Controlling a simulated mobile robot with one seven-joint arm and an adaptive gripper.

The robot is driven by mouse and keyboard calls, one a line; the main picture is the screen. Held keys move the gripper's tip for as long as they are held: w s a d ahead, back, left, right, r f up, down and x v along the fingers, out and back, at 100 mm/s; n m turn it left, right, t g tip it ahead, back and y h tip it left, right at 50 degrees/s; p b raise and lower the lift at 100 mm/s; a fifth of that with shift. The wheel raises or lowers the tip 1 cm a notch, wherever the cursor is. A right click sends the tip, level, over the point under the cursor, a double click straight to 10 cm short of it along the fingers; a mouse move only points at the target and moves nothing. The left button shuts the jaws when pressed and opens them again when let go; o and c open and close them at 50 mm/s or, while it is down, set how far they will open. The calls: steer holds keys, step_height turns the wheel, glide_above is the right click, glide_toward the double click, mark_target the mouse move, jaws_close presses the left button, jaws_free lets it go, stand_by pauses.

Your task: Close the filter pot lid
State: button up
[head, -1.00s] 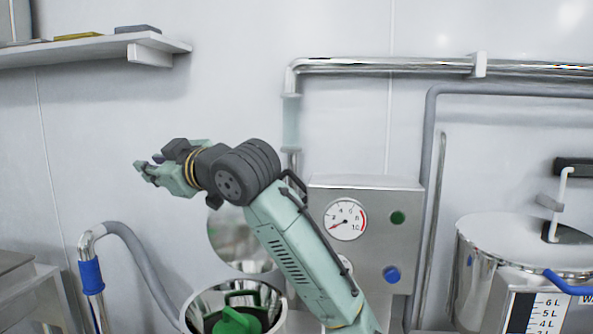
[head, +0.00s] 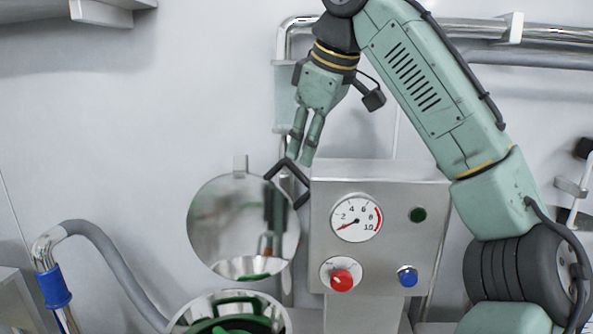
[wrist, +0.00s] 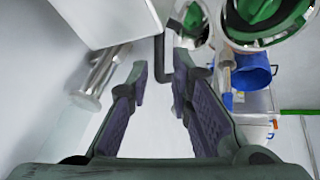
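The filter pot's lid (head: 235,228) is a round mirror-like disc, raised upright behind the steel pot (head: 180,320). The pot's mouth is uncovered, with a green part inside. A black angled handle (head: 301,182) sticks out at the lid's right edge. My gripper (head: 301,155) points down, fingertips at the handle's upper end. In the wrist view, the fingers of my gripper (wrist: 160,72) are open, with the black handle (wrist: 159,55) showing between them. I cannot tell if they touch it. The pot (wrist: 228,40) shows at upper right there.
A steel control box (head: 385,268) with a pressure gauge, red knob and blue button stands close right of the lid. A grey hose (head: 110,258) with a blue cuff lies left. Pipes (head: 550,55) run along the wall behind. A shelf (head: 100,12) is upper left.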

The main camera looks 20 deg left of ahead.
mark_target(298, 169)
steer(key=x, duration=0.6)
steer(key=shift+w+a+f+p, duration=0.15)
steer(key=shift+a+f+p, duration=0.1)
steer(key=shift+f+p, duration=0.1)
steer(key=shift+r, duration=0.1)
jaws_close()
